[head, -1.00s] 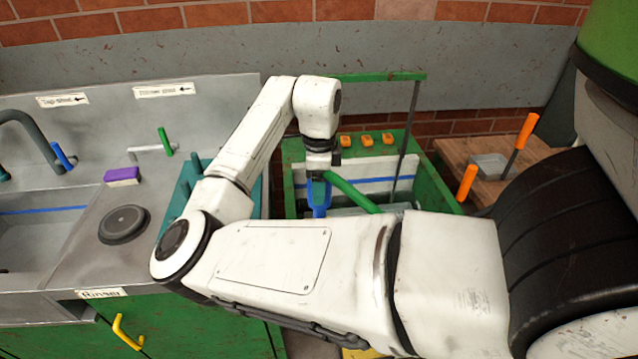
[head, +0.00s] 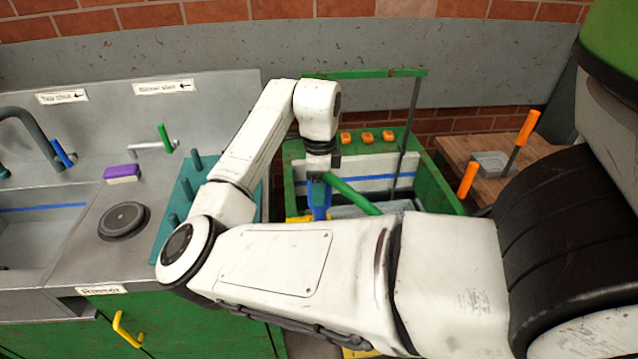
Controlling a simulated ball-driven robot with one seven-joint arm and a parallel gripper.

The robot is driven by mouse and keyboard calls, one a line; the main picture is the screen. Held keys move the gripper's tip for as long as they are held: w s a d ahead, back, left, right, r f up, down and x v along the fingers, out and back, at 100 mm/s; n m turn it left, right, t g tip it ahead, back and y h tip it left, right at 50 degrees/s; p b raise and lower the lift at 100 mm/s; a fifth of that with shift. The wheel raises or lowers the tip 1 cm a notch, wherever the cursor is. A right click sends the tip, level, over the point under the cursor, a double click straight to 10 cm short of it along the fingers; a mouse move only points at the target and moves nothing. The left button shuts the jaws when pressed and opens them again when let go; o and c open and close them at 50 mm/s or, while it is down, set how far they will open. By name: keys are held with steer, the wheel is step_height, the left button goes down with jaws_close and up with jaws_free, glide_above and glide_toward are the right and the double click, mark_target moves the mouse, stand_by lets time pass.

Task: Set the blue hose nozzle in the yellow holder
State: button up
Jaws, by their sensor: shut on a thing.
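The blue hose nozzle (head: 319,197) hangs below my gripper (head: 319,172), which is shut on it, over the green-framed bin in the middle. A green hose (head: 352,196) runs from it down to the right. A small piece of yellow, which looks like the holder (head: 298,219), shows just left of the nozzle's lower end. My forearm hides most of the yellow piece and the nozzle's tip, so I cannot tell whether they touch.
The green bin (head: 432,185) has a post and top bar (head: 365,75) and orange buttons (head: 367,137). A teal rack with pegs (head: 172,222) stands left of it. A counter with a purple sponge (head: 122,174) and sink lies further left. A wooden table (head: 480,150) stands right.

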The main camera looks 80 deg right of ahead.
mark_target(319, 208)
steer(key=shift+f+b, duration=0.5)
steer(key=shift+f, duration=0.8)
steer(key=shift+f+b, duration=0.8)
steer(key=shift+f, duration=0.35)
steer(key=shift+f+b, duration=0.4)
steer(key=shift+f, duration=0.3)
steer(key=shift+f+b, duration=0.3)
steer(key=shift+f, duration=0.3)
steer(key=o, duration=1)
steer(key=shift+r, duration=0.1)
